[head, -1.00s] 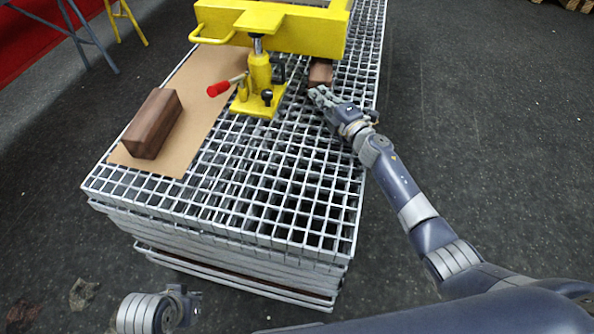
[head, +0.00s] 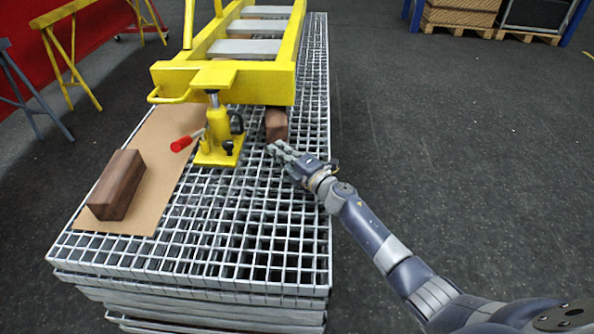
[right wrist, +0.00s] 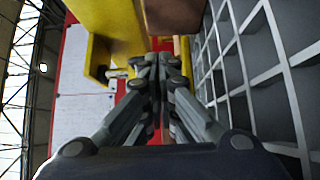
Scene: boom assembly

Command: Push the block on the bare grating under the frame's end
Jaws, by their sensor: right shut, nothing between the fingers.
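A brown wooden block (head: 276,126) lies on the bare grating, its far part hidden by the end of the yellow frame (head: 225,84). My right gripper (head: 273,150) is shut and empty, low over the grating at the block's near side. In the right wrist view the shut fingers (right wrist: 158,64) point toward the brown block (right wrist: 175,16) and the yellow frame (right wrist: 105,28). I cannot tell whether the fingertips touch the block. A second brown block (head: 117,185) lies on the tan board (head: 150,218). My left gripper is out of view.
A yellow jack (head: 215,140) with a red-tipped handle (head: 181,144) stands under the frame's end, left of the block. The near part of the grating (head: 240,240) is clear. Yellow trestles (head: 70,60) and loaded pallets (head: 490,15) stand beyond on the dark floor.

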